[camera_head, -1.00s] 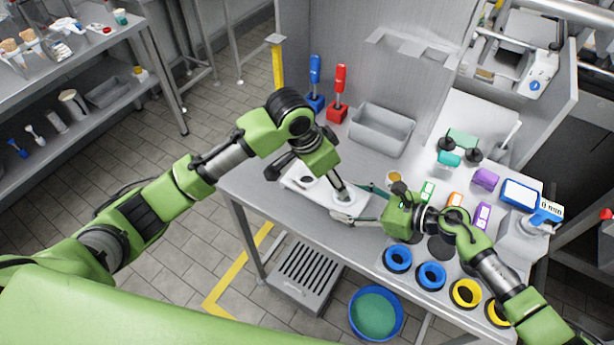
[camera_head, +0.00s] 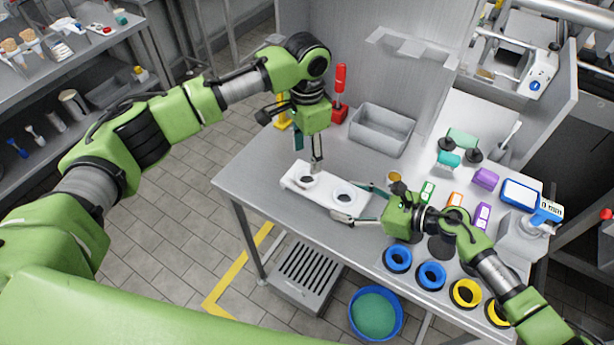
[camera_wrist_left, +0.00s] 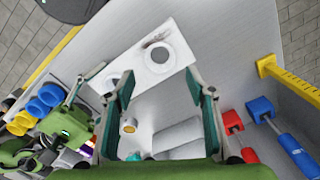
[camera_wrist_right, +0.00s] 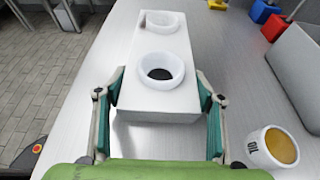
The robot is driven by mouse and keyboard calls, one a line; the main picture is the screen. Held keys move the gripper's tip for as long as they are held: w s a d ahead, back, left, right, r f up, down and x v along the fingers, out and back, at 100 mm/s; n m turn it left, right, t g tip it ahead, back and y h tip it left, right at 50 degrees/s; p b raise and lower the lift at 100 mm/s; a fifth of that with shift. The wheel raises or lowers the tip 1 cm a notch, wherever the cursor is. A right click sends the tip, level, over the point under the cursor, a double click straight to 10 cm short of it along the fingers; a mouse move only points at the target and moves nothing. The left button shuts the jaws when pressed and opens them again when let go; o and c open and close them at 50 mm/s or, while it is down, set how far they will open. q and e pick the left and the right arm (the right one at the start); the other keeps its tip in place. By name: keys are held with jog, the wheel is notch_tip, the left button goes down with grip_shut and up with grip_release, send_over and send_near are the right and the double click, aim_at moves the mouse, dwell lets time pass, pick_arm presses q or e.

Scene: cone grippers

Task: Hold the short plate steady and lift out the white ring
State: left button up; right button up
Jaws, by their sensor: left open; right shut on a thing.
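The short white plate (camera_head: 325,200) lies on the metal table with two round white rings on it. The ring nearer my right gripper (camera_wrist_right: 161,68) is wide and cup-like with a dark centre. The farther ring (camera_wrist_right: 161,24) sits toward the plate's other end. Both also show in the head view. My right gripper (camera_wrist_right: 160,98) is shut on the plate's near end, one finger on each side. My left gripper (camera_wrist_left: 156,80) is open and empty, raised above the plate. In the head view it (camera_head: 295,155) hangs over the left end, beside the farther ring.
A grey bin (camera_head: 382,130) and a red-handled tool (camera_head: 340,90) stand behind the plate. A small cup (camera_wrist_right: 272,148) is close to my right gripper. Blue rings (camera_head: 431,276) and yellow rings (camera_head: 466,293) line the front edge. The table left of the plate is clear.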

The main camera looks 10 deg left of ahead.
aim_at(307, 170)
pick_arm(q)
jog(key=shift+f, duration=3.3)
jog(key=shift+c, duration=0.4)
jog(key=c, duration=0.6)
jog(key=shift+o, duration=0.2)
jog(key=shift+r, duration=0.1)
jog(key=shift+r, duration=2.4)
